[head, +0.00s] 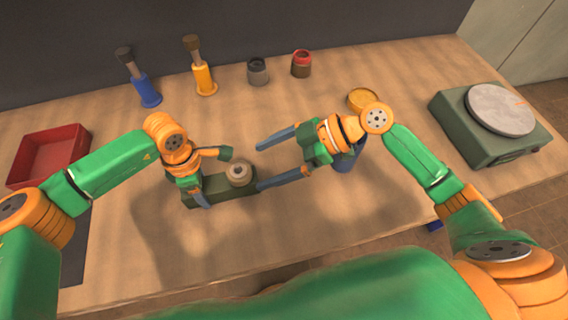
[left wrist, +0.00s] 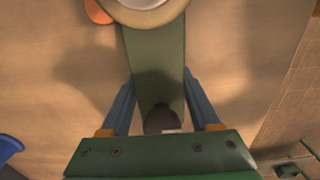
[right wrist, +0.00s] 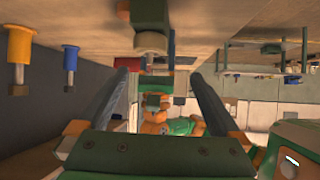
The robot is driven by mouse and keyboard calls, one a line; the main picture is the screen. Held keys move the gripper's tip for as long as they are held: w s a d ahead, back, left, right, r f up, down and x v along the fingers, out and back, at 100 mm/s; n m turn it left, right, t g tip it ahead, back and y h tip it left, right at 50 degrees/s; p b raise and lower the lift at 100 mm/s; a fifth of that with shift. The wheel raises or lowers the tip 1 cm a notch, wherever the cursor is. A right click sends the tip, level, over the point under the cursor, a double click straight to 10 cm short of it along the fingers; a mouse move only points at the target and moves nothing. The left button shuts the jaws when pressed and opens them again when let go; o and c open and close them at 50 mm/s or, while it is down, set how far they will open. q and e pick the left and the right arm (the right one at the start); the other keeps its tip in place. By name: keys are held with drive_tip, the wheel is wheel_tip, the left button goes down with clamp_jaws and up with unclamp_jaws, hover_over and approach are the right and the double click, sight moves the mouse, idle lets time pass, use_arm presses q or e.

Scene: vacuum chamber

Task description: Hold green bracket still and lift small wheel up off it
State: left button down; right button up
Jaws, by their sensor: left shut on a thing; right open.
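The green bracket (head: 215,184) lies on the table in front of me. The small wheel (head: 239,174), pale with a dark centre, sits on its right end. My left gripper (head: 204,184) is shut on the bracket's left part; in the left wrist view its fingers lie along both sides of the bracket (left wrist: 158,65), with the wheel (left wrist: 150,8) at the top edge. My right gripper (head: 260,166) is open and empty, its fingertips just right of the wheel. The right wrist view shows the wheel (right wrist: 151,42) beyond the open fingers, apart from them.
A red tray (head: 48,155) is left. A yellow dish (head: 362,99) and a green device (head: 480,135) are right. The front table is clear.

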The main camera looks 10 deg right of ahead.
sight(246, 170)
drive_tip(key=s+d+f+m+t+y, duration=0.1)
drive_tip(key=s+d+m+t, duration=0.1)
drive_tip(key=d+t, duration=0.2)
drive_tip(key=shift+g, duration=0.3)
drive_tip(key=x, duration=1.2)
drive_tip(key=shift+w+a+f, duration=0.1)
drive_tip(key=shift+w+a, duration=0.05)
drive_tip(key=shift+w, duration=0.15)
clamp_jaws()
drive_tip(key=shift+r, duration=3.35)
use_arm(q)
drive_tip(key=shift+c, duration=0.2)
unclamp_jaws()
drive_tip(key=shift+a, duration=0.1)
use_arm(e)
drive_tip(key=shift+r, duration=0.1)
